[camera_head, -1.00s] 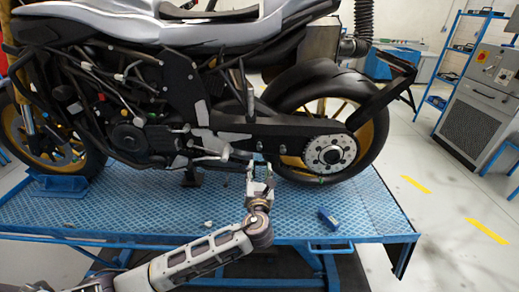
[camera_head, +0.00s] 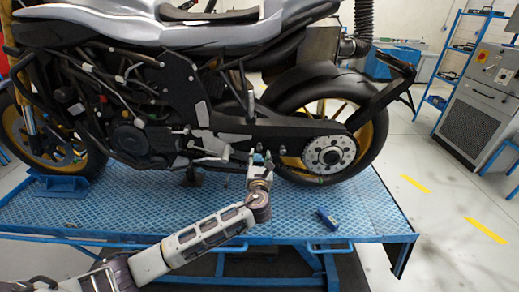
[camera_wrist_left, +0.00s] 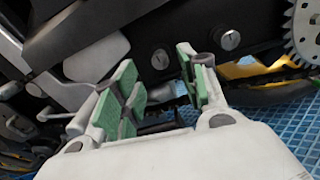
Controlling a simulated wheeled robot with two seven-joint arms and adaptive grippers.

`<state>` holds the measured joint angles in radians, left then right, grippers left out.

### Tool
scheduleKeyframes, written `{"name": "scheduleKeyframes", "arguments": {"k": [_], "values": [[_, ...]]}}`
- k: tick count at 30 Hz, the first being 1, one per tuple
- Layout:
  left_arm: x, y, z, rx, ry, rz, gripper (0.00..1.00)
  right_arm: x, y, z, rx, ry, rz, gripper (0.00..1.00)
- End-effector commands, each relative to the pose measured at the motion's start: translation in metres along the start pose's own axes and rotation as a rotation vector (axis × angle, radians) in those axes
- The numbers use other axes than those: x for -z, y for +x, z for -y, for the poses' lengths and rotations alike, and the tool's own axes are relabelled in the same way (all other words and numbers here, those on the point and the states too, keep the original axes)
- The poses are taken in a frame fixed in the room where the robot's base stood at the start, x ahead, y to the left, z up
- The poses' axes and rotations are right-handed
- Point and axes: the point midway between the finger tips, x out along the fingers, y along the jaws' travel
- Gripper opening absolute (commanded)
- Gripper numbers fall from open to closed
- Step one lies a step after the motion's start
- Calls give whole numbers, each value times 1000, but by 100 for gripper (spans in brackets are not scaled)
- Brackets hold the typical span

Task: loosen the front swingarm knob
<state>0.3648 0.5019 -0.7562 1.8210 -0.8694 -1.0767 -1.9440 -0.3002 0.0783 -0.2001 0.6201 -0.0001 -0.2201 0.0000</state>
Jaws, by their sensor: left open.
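The black swingarm (camera_head: 300,133) runs along the motorcycle's side to the rear wheel. Two round grey knobs sit low on it. The front knob (camera_head: 259,146) also shows in the left wrist view (camera_wrist_left: 160,59), with the rear knob (camera_wrist_left: 229,40) to its right. My left gripper (camera_head: 260,160) is just below the front knob in the head view. In the left wrist view its green-padded fingers (camera_wrist_left: 160,88) are spread and empty, with the front knob seen between them, beyond the tips. I cannot tell how much gap is left. My right gripper is out of view.
The motorcycle stands on a blue ribbed platform (camera_head: 370,205). A small blue box (camera_head: 327,218) lies on the platform right of my left arm. The sprocket (camera_head: 330,155) and rear tyre are to the right. A footpeg bracket (camera_head: 212,148) is close on the left.

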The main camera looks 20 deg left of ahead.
Motion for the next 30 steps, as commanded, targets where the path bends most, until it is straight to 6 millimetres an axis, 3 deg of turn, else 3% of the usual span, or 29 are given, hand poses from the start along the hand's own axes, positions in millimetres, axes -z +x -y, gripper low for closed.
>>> {"name": "scheduleKeyframes", "arguments": {"k": [15, 30], "values": [[0, 50, 0, 0, 0, 0, 42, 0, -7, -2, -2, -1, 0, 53], [0, 60, 0, 1, 0, -1, 42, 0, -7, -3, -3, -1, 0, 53]]}}
